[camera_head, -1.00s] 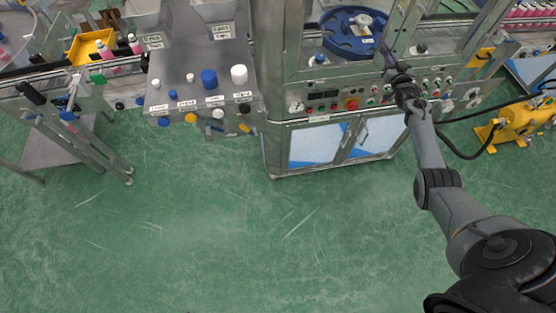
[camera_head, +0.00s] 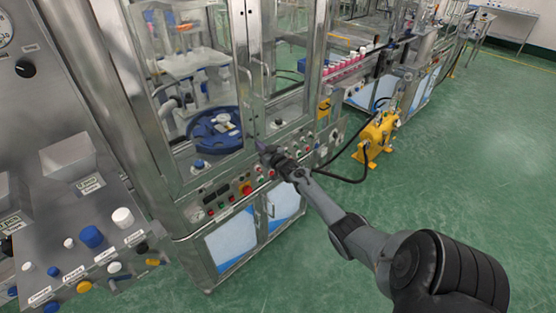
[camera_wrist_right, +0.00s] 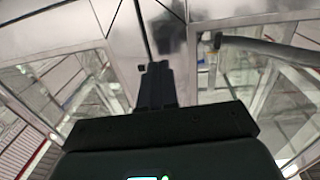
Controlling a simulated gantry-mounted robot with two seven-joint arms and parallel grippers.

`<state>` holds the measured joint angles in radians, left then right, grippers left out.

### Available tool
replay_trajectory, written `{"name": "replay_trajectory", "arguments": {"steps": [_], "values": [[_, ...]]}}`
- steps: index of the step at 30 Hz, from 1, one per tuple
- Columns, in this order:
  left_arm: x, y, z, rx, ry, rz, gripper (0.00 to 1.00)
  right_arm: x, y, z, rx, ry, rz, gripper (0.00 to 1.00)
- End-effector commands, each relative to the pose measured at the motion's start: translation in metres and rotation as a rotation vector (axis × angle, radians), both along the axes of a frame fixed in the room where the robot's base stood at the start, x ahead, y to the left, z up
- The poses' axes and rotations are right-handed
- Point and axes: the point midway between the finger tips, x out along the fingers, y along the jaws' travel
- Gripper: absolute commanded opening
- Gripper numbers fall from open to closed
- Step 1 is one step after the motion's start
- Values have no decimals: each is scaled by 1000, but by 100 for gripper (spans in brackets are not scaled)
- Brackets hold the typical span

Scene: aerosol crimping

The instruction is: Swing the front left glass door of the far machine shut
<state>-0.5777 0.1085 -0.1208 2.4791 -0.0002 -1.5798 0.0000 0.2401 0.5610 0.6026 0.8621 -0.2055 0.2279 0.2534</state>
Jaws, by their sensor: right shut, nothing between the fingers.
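The glass-doored machine (camera_head: 176,205) stands left of centre in the head view, with a blue round disc (camera_head: 215,130) inside. Its front left glass door (camera_head: 242,60) meets the right door near two upright handles (camera_head: 251,92). The door looks shut or nearly so; I cannot tell if it is fully closed. My right gripper (camera_head: 262,146) is shut and empty, at the lower part of the seam between the doors. In the right wrist view, the gripper's dark fingers (camera_wrist_right: 155,75) point at metal door frames; contact is unclear. My left gripper is out of view.
A control panel (camera_head: 235,195) with knobs and buttons juts out below the doors. A grey console (camera_head: 88,220) with blue and white caps is at the left. A yellow pump (camera_head: 377,135) with a black hose stands to the right. Green floor (camera_head: 470,180) is clear at the right.

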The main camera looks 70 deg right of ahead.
Motion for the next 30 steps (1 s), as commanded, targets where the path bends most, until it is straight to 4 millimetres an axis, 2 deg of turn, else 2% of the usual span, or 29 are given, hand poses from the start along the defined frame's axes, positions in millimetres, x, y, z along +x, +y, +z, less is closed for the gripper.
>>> {"name": "replay_trajectory", "arguments": {"steps": [1, 2, 15, 23, 26, 29, 30], "values": [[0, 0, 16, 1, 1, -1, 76, -4, 7, 7, 0, 0, 6, 0], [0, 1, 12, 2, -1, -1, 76, -9, 9, 2, -1, 0, 5, 0], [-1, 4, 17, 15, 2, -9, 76, -75, 37, 4, -5, -6, 3, 0], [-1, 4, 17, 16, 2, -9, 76, -92, 44, 5, -6, -7, 3, 0], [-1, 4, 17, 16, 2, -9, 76, -100, 45, -3, -5, 10, 2, 0], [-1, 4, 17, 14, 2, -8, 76, -111, 54, -26, 10, 49, 11, 0], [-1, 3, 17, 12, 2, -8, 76, -114, 64, -38, 18, 71, 27, 0]]}}
